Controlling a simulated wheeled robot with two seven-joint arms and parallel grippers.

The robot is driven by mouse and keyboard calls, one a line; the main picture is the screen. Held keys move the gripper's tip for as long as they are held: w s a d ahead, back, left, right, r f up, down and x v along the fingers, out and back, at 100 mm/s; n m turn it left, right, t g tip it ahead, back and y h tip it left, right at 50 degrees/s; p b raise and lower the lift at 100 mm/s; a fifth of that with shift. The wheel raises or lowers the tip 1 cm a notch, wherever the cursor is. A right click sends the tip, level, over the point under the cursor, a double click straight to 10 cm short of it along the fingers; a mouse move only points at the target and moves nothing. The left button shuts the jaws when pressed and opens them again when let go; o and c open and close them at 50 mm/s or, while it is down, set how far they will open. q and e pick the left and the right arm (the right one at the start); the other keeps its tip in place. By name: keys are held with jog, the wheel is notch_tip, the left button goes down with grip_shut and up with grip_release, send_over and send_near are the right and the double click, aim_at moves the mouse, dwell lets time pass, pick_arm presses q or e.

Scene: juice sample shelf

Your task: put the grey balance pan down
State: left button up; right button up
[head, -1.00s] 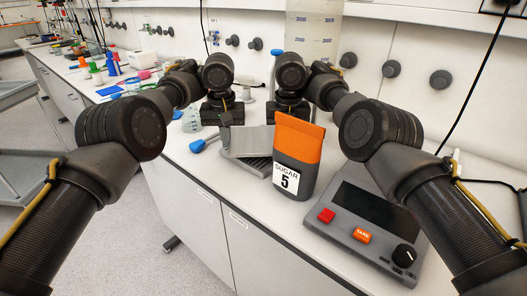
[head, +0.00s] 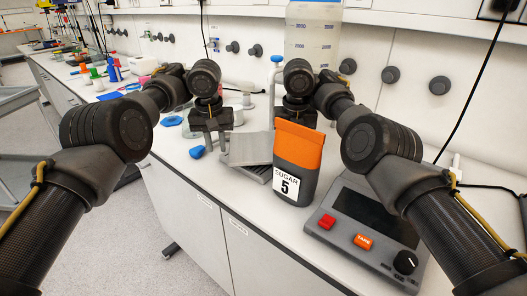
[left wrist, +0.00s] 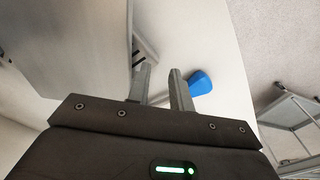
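The grey balance pan (head: 250,147) is a flat grey plate beside the sugar bag in the head view. It lies at or over a grey ribbed piece (head: 257,171); whether it rests fully on it I cannot tell. In the left wrist view the large grey surface (left wrist: 75,40) at the left looks like the pan. My left gripper (head: 215,145) is at the pan's left edge, fingers apart.
An orange and grey sugar bag (head: 297,160) marked 5 stands right of the pan. A scale console (head: 358,220) with red and orange buttons lies at the front right. A blue-ended tool (head: 197,152) lies left of the pan. A large clear container (head: 312,40) stands behind.

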jog(key=shift+o, duration=1.4)
pick_arm(q)
jog(key=shift+r, duration=0.1)
notch_tip(320, 180, up, 10)
pick_arm(e)
notch_tip(320, 180, up, 8)
jog(key=shift+s+f, duration=0.25)
jog(key=shift+s, duration=0.1)
